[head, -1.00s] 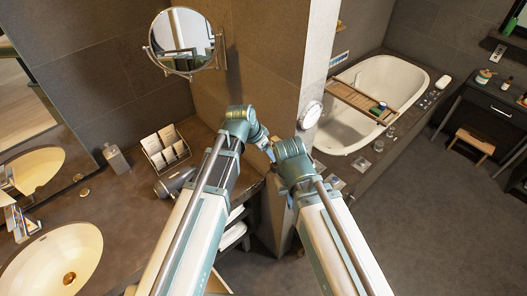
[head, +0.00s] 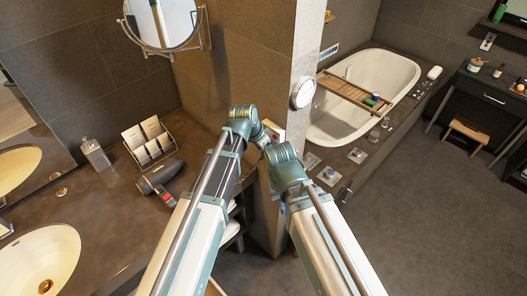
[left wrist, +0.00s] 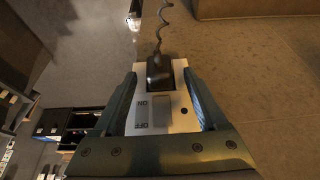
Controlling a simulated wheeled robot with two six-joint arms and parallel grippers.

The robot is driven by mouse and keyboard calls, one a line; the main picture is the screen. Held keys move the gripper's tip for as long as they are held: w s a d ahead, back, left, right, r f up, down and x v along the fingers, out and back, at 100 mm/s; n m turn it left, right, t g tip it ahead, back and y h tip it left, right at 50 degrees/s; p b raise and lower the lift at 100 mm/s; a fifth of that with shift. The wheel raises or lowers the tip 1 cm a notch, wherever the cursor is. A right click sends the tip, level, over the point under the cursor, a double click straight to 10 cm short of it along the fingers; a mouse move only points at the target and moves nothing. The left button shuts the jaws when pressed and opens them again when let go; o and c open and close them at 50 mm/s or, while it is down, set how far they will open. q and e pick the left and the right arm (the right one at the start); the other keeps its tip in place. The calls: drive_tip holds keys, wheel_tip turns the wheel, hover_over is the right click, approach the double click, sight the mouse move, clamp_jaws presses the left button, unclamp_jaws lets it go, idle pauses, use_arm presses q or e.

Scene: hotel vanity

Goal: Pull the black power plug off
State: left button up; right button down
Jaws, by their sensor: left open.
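A dark coiled cord (left wrist: 158,30) runs up from the plug. My left gripper (left wrist: 160,80) is open, with one finger on each side of the plug in the picture. I cannot tell how far the fingertips are from the panel. In the head view my arms reach to the wall corner, and the plug cannot be made out there. My right gripper is hidden behind its own arm.
The vanity counter (head: 110,215) on the left bears a hair dryer (head: 158,178), a card rack (head: 150,143), a soap bottle (head: 94,155) and a sink (head: 42,258). A round mirror (head: 165,20) stands out from the wall.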

use_arm(q)
drive_tip(key=shift+c, duration=0.3)
clamp_jaws()
drive_tip(key=c, duration=0.5)
unclamp_jaws()
drive_tip(key=shift+c, duration=0.2)
clamp_jaws()
drive_tip(key=shift+s+a, duration=0.15)
drive_tip(key=shift+s, duration=0.05)
drive_tip(key=shift+s+a, duration=0.35)
drive_tip(key=shift+a, duration=0.1)
drive_tip(key=shift+s+a, duration=1.3)
drive_tip(key=shift+s, duration=0.05)
